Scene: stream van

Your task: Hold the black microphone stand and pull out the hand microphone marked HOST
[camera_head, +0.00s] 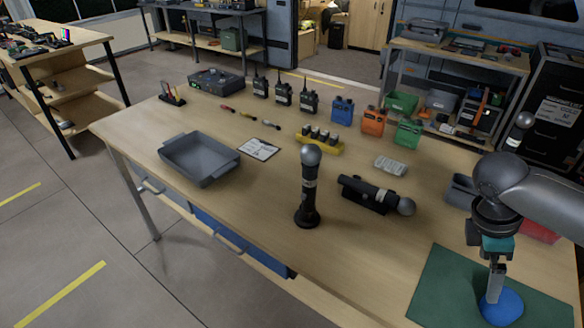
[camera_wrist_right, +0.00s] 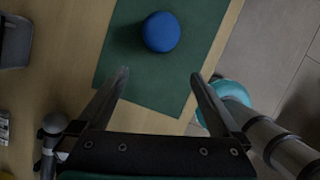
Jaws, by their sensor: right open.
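A black microphone stand (camera_head: 307,217) stands upright on the table, with a hand microphone (camera_head: 310,165) upright in it. This microphone has a grey ball head and a pale band whose lettering I cannot read. I cannot tell which one is marked HOST. My right gripper (camera_head: 493,287) is open and empty above the green mat, well to the right of the stand. Its two fingers (camera_wrist_right: 159,78) show apart in the wrist view. My left gripper is not in view.
A blue round object (camera_head: 503,308) is on the green mat (camera_head: 436,290), just beyond the fingers in the wrist view (camera_wrist_right: 161,32). A grey tray (camera_head: 200,176) stands at left. Radios, coloured packs and a yellow battery holder (camera_head: 320,147) line the back.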

